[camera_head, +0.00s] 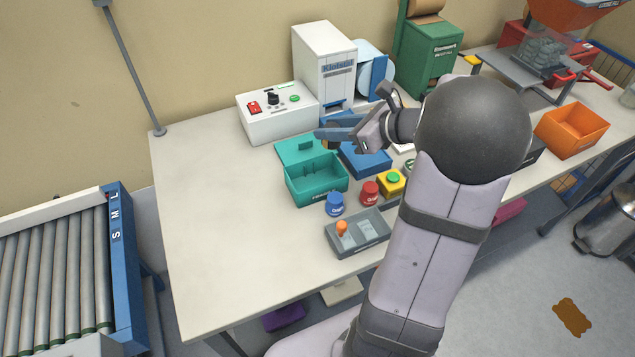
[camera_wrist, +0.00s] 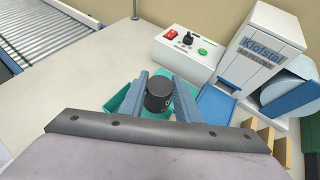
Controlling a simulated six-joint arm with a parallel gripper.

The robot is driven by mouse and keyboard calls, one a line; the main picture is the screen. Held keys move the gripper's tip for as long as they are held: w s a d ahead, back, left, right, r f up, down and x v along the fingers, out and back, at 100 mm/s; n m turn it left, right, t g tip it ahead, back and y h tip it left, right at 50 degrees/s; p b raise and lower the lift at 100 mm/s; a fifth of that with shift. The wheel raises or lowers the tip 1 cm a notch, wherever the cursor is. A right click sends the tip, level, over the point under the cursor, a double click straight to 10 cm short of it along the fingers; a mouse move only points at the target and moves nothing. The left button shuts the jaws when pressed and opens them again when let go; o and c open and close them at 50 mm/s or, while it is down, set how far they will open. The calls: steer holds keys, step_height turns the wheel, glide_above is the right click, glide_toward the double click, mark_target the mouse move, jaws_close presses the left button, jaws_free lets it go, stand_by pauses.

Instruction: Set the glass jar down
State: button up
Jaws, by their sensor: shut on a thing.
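My gripper (camera_head: 325,137) is shut on the glass jar, with its blue fingers on either side of it. In the wrist view the jar shows from above as a round black lid (camera_wrist: 159,92) between the fingertips (camera_wrist: 161,98); the lid hides its body. In the head view the fingers mostly hide the jar. The gripper is above the rear part of an open teal box (camera_head: 317,190), near its raised lid (camera_head: 301,149). The teal box also shows behind the fingers in the wrist view (camera_wrist: 118,101). I cannot tell the height of the jar above the surface.
A white control box (camera_head: 265,125) and a white machine (camera_head: 323,70) stand behind. A blue tray (camera_head: 367,163), a blue pot (camera_head: 335,204), a red pot (camera_head: 370,193), a yellow button box (camera_head: 391,186) and a grey joystick box (camera_head: 366,235) are close by. The table's left (camera_head: 205,210) is clear.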

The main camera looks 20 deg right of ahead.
steer(key=shift+f+p, duration=0.35)
steer(key=shift+f, duration=4.6)
steer(key=shift+f, duration=0.1)
steer(key=shift+f+b, duration=0.35)
steer(key=shift+b, duration=0.05)
steer(key=shift+f, duration=0.2)
steer(key=o, duration=1.1)
steer(key=shift+r, duration=0.15)
